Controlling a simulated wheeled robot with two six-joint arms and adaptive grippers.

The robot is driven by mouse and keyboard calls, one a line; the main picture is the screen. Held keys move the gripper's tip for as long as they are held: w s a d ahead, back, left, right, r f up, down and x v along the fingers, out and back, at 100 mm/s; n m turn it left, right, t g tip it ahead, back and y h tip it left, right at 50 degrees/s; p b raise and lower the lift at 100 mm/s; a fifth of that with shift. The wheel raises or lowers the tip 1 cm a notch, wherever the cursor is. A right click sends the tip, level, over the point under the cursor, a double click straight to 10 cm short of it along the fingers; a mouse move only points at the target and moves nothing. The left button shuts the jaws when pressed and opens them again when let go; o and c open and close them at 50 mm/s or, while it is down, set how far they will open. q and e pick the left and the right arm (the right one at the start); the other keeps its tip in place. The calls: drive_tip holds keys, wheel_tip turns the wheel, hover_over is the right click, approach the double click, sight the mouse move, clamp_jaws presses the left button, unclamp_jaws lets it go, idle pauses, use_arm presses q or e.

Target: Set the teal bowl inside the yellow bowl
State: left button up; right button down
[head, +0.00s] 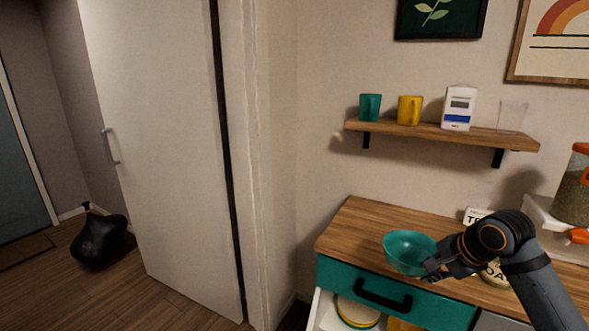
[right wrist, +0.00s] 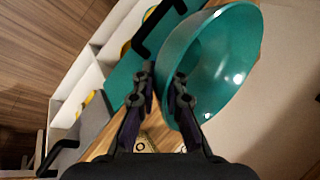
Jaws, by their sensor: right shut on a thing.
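The teal bowl (head: 408,248) is upright at the front edge of the wooden counter in the head view. My right gripper (head: 432,268) is shut on its right rim. In the right wrist view the bowl (right wrist: 220,60) fills the upper right, its wall at the fingers (right wrist: 162,80). I cannot tell whether its base touches the counter. No yellow bowl shows clearly. A yellow thing (head: 399,325), partly cut off, is in the open shelf below the drawer and could be it. My left gripper is not in view.
The teal drawer (head: 440,307) with a black handle (head: 384,295) is under the counter. Yellow-rimmed dishes (head: 357,312) sit in the shelf below. The counter (head: 355,225) is clear left of the bowl.

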drive_tip(key=s+a+f+n+g+y+p, duration=0.2)
drive_tip(key=a+f+n+g, duration=0.1)
drive_tip(key=a+f+n, duration=0.2)
drive_tip(key=s+a+f+n+g+y+p, duration=0.2)
drive_tip(key=a+f+n, duration=0.3)
drive_tip(key=a+n, duration=0.4)
drive_tip(key=shift+s+a+f+n+g+p, duration=0.15)
drive_tip(key=shift+s+f+n+g+p, duration=0.3)
drive_tip(key=shift+s+p, duration=0.4)
drive_tip(key=shift+r, duration=0.15)
